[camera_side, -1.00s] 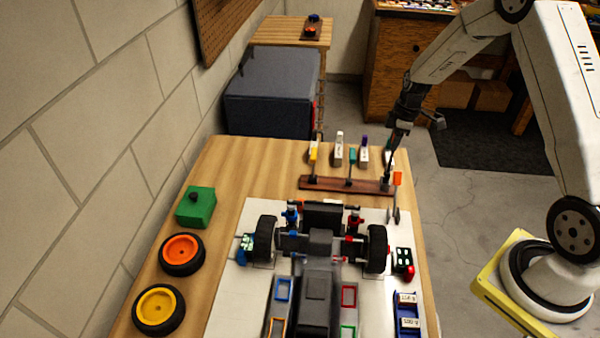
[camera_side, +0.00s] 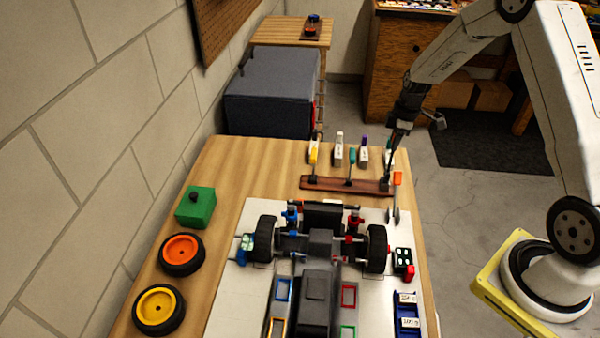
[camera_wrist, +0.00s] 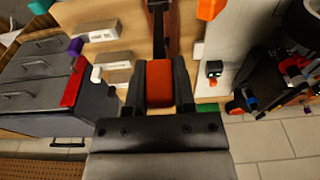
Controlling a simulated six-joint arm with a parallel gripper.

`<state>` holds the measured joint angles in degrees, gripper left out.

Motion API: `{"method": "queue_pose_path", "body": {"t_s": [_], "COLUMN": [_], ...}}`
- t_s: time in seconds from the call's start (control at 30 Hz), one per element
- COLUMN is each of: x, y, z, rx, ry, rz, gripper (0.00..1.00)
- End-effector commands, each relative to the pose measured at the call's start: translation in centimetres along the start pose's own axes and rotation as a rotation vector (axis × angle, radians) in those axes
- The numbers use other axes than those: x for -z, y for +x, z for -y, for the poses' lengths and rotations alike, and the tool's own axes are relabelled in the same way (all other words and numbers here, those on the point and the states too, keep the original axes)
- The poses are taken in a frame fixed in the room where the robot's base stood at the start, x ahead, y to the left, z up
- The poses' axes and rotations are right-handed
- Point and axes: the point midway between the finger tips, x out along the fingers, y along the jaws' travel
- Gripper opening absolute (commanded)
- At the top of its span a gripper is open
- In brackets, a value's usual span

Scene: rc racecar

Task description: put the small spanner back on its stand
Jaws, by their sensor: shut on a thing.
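My gripper (camera_side: 388,160) points down at the right end of the long brown wooden stand (camera_side: 325,183). In the wrist view its fingers (camera_wrist: 160,75) are shut on an orange-red piece, which looks like the handle of the small spanner (camera_wrist: 160,84). The rest of the held tool is hidden by the fingers or too small to make out. A brown strip, apparently the stand, shows just beyond the fingertips in the wrist view. I cannot tell whether the tool touches the stand.
Yellow-handled (camera_side: 313,156) and green-handled (camera_side: 351,158) tools stand along the rack. An orange-topped tool (camera_side: 397,179) is close on the right. The car (camera_side: 318,245) lies in front on a white board. A green box (camera_side: 196,207) and two wheels are at left.

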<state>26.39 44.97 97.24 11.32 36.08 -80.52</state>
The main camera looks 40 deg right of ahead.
Motion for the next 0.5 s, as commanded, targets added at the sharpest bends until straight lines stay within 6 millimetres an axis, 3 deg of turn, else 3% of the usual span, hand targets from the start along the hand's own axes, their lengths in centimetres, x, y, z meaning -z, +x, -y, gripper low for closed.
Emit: {"method": "queue_pose_path", "body": {"t_s": [0.5], "x": [-0.05], "y": [0.51], "z": [-0.03], "rx": [-0.001], "ry": [0.0], "rz": [0.0], "gripper": [0.0]}}
